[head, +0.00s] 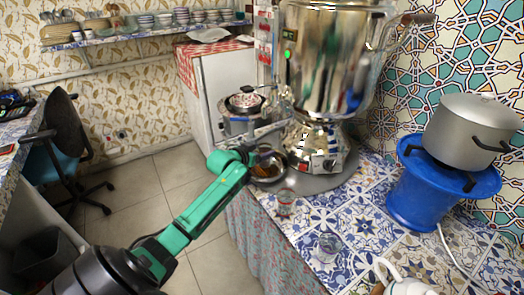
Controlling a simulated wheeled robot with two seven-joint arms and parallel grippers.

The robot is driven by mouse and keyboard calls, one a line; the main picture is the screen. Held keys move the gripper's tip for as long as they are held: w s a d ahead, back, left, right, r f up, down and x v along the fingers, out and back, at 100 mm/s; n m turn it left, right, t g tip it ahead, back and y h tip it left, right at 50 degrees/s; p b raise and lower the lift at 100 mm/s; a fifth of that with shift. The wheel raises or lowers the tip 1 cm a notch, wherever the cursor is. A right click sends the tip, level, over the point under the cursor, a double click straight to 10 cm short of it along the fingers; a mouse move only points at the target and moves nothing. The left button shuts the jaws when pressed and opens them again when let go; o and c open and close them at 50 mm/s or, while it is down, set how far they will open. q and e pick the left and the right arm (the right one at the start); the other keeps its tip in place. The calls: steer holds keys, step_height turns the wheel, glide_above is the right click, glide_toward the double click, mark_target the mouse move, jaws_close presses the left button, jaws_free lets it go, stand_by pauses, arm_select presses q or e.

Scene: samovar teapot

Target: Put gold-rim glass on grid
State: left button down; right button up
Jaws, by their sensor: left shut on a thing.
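My left gripper (257,163) reaches in on the green arm to the front of the large steel samovar (325,60). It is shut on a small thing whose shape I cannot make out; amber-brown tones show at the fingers. A round metal dish (271,181), perhaps the one with the grid, is right under and behind the fingers. The grid is too small and covered to tell apart. A small glass with reddish-gold tones (286,203) stands upright on the tiled counter, apart from the gripper. A clear glass (330,243) stands nearer. My right gripper is not in view.
A blue stand (411,200) carries a grey pot (472,128) at the right. A white teapot (405,286) is at the bottom edge. A small pot (245,103) is behind my gripper. The patterned counter (365,228) is mostly free between the glasses and the blue stand.

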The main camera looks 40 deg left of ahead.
arm_select(q)
steer(key=shift+f, duration=0.1)
jaws_free()
steer(key=shift+r, duration=0.2)
steer(key=shift+s, duration=0.45)
steer(key=v, duration=1.1)
steer(key=s+a+f+n+g+y, duration=0.1)
steer(key=s+f+g, duration=0.35)
steer(key=f, duration=1.15)
steer(key=s+a+f+g, duration=0.15)
steer(key=s+f, duration=0.55)
steer(key=f, duration=0.9)
steer(key=s+d+f+m+g, duration=0.1)
steer(key=s+d+f+g, duration=0.1)
steer(key=s+d+f, duration=0.3)
steer(key=s+d+f+m+g, duration=0.1)
steer(key=s+d+f, duration=0.5)
steer(key=s, duration=0.6)
steer(key=s+d+f+m+g+h, duration=0.1)
steer(key=s+d+f+g, duration=0.2)
steer(key=s+d+f, duration=0.2)
steer(key=s+f, duration=0.3)
steer(key=s, duration=0.1)
steer(key=shift+s+d+f+m+g, duration=0.3)
steer(key=shift+s+d+f+m, duration=0.05)
steer(key=shift+d+m, duration=0.05)
